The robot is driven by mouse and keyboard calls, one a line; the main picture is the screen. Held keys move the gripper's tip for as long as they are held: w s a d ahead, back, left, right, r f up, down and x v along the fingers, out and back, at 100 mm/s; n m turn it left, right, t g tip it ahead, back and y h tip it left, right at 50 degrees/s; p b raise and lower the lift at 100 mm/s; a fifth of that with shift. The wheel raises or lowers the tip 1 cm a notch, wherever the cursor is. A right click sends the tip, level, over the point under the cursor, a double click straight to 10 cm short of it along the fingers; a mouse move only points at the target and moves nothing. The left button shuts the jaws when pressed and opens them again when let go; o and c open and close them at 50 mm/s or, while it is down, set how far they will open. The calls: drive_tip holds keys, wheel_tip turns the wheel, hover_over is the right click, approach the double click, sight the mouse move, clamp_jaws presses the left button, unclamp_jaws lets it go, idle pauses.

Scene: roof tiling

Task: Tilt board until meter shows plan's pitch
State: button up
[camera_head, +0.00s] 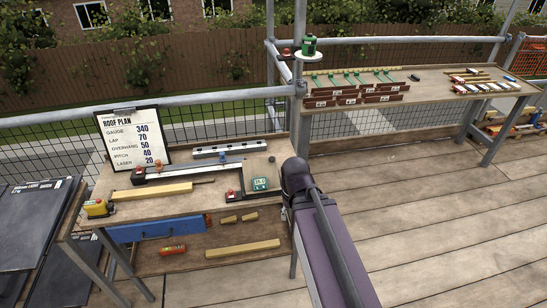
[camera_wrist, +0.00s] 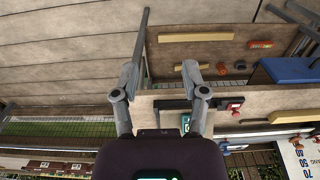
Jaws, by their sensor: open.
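The tilting board (camera_head: 257,168) is a small wooden panel on the workbench, sloping up toward the back. A green-screened meter (camera_head: 260,184) sits on it; its reading looks like 35.0 but is small. The roof plan (camera_head: 133,142) stands on a clipboard at the bench's back left and lists pitch 40. In the wrist view my gripper (camera_wrist: 160,68) is open and empty, fingers wide apart. The meter (camera_wrist: 186,122) shows there partly hidden behind the right finger. In the head view my arm hides the gripper's fingers, just right of the board.
A red knob (camera_head: 231,194) is beside the board. A yellow wood strip (camera_head: 163,190) lies on the left. A second bench (camera_head: 430,82) with tiles stands at back right. The deck at right is clear.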

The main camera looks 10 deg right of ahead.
drive_tip(key=shift+o, duration=0.9)
drive_tip(key=t+p, duration=0.5)
drive_tip(key=p, duration=0.5)
approach(272, 158)
drive_tip(key=w+v, duration=0.1)
drive_tip(key=v, duration=0.4)
drive_tip(key=shift+s, duration=0.2)
drive_tip(key=shift+f, duration=0.3)
drive_tip(key=shift+g, duration=0.3)
drive_tip(key=b+x, duration=1.2)
drive_tip(key=x, duration=0.1)
drive_tip(key=shift+w+f, duration=0.1)
drive_tip(key=shift+w, duration=0.15)
clamp_jaws()
